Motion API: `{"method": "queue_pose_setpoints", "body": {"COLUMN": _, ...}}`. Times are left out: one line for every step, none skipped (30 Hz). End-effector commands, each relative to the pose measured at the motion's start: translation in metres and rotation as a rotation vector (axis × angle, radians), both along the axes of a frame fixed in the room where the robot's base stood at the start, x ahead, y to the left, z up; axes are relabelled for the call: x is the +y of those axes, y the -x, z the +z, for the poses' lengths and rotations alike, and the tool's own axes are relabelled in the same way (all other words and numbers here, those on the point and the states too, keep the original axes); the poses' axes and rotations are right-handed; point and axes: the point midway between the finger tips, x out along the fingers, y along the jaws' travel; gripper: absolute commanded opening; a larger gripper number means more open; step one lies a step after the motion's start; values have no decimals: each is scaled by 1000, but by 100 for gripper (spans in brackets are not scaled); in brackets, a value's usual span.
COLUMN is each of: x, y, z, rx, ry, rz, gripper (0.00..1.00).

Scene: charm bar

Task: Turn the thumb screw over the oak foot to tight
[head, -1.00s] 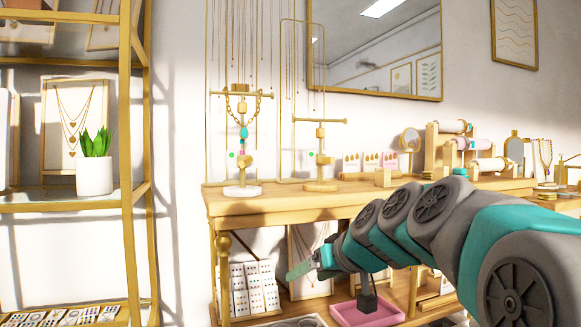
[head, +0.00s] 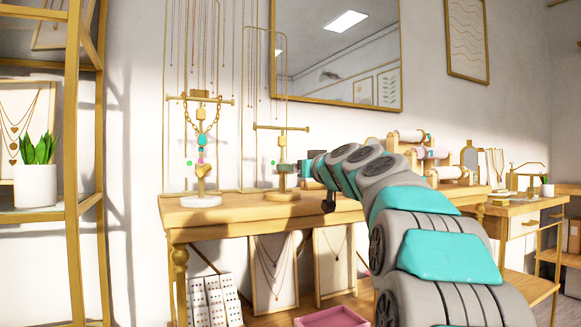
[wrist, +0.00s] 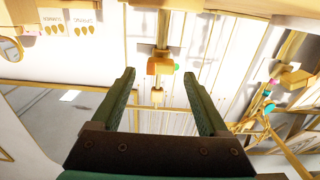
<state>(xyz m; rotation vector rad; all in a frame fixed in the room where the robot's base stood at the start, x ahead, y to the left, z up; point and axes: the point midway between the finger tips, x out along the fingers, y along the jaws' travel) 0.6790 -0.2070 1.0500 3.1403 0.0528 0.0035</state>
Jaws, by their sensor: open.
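The stand with the oak foot (head: 282,197) is on the wooden counter, right of a stand with a white foot (head: 200,201). Its thumb screw (head: 283,168) is a small wooden piece on the post, partly covered by my gripper (head: 292,170) in the head view. In the wrist view, which is upside down, the thumb screw (wrist: 160,66) shows between and beyond the fingertips of my open, empty gripper (wrist: 159,76). A second small wooden block (wrist: 157,96) is on the same post. I cannot tell whether the fingers touch anything.
A necklace (head: 202,140) hangs on the white-footed stand. Thin chains hang behind both stands. Earring cards (wrist: 68,24) and bracelet rolls (head: 411,137) stand to the right on the counter (head: 225,217). A pink tray (head: 331,318) is below it.

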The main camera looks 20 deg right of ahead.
Motion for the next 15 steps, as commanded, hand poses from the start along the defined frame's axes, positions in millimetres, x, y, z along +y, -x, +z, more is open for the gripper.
{"method": "queue_pose_setpoints", "body": {"x": 0, "y": -6, "z": 1, "rx": 2, "ry": 2, "rz": -1, "gripper": 78}}
{"method": "queue_pose_setpoints", "body": {"x": 0, "y": -10, "z": 0, "rx": 2, "ry": 1, "rz": -1, "gripper": 78}}
{"method": "queue_pose_setpoints", "body": {"x": 0, "y": -13, "z": 0, "rx": 3, "ry": 0, "rz": -1, "gripper": 78}}
{"method": "queue_pose_setpoints", "body": {"x": 0, "y": -16, "z": 0, "rx": 3, "ry": 0, "rz": -1, "gripper": 78}}
{"method": "queue_pose_setpoints", "body": {"x": 0, "y": -18, "z": -1, "rx": 4, "ry": -1, "rz": -1, "gripper": 78}}
{"method": "queue_pose_setpoints", "body": {"x": 0, "y": -21, "z": -1, "rx": 4, "ry": -1, "rz": -1, "gripper": 78}}
{"method": "queue_pose_setpoints", "body": {"x": 0, "y": -22, "z": -2, "rx": 4, "ry": -1, "rz": -1, "gripper": 78}}
{"method": "queue_pose_setpoints", "body": {"x": 0, "y": -23, "z": -2, "rx": 4, "ry": -2, "rz": -1, "gripper": 78}}
{"method": "queue_pose_setpoints", "body": {"x": 0, "y": -25, "z": -2, "rx": 4, "ry": -2, "rz": 0, "gripper": 78}}
{"method": "queue_pose_setpoints", "body": {"x": 0, "y": -25, "z": -1, "rx": 3, "ry": -2, "rz": 0, "gripper": 78}}
{"method": "queue_pose_setpoints", "body": {"x": 1, "y": -26, "z": -1, "rx": 3, "ry": -2, "rz": 0, "gripper": 78}}
{"method": "queue_pose_setpoints", "body": {"x": 1, "y": -26, "z": -1, "rx": 3, "ry": -2, "rz": 0, "gripper": 78}}
{"method": "queue_pose_setpoints", "body": {"x": 1, "y": -26, "z": -1, "rx": 3, "ry": -2, "rz": 0, "gripper": 78}}
{"method": "queue_pose_setpoints", "body": {"x": 1, "y": -26, "z": -1, "rx": 3, "ry": -2, "rz": 0, "gripper": 78}}
{"method": "queue_pose_setpoints", "body": {"x": 1, "y": -26, "z": -1, "rx": 2, "ry": -2, "rz": 0, "gripper": 78}}
